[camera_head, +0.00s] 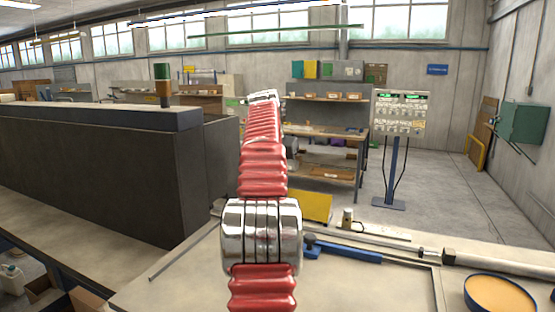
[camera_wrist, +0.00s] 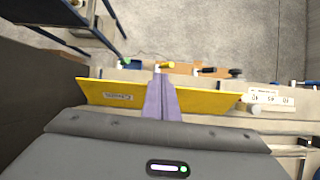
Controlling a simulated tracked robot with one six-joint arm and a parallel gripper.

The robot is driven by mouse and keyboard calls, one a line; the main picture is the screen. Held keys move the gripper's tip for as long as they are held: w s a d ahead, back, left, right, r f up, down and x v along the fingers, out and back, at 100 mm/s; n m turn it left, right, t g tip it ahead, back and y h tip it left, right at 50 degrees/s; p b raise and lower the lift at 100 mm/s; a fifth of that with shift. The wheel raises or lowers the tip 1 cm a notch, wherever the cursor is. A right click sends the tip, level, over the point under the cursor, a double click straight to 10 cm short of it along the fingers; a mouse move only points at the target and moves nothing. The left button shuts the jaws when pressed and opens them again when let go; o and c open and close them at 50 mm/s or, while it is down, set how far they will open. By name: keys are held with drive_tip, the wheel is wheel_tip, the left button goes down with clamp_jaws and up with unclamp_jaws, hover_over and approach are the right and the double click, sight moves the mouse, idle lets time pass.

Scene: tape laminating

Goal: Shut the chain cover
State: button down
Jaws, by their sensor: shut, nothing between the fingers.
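A long yellow panel with a small white label, which looks like the chain cover (camera_wrist: 205,101), runs across the middle of the wrist view. It also shows in the head view (camera_head: 316,207) at the far edge of the bench, partly behind my red arm; whether it is hinged open is hard to tell. My gripper (camera_wrist: 161,72) shows in the wrist view as shut, purple-grey fingers with nothing between them. The fingers overlap the middle of the panel in the picture; I cannot tell whether they touch it. In the head view the fingers are not distinguishable.
A pale bench top (camera_head: 370,285) carries a blue-handled bar (camera_head: 345,252) and a round orange-filled dish (camera_head: 499,294) at right. A large dark block (camera_head: 90,180) stands on the left. A sign stand (camera_head: 395,170) and shelves (camera_head: 325,120) stand beyond; floor between them is open.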

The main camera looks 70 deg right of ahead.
drive_tip(key=v, duration=1.2)
drive_tip(key=shift+a+r, duration=0.25)
drive_tip(key=shift+r, duration=0.05)
drive_tip(key=c, duration=2.5)
unclamp_jaws()
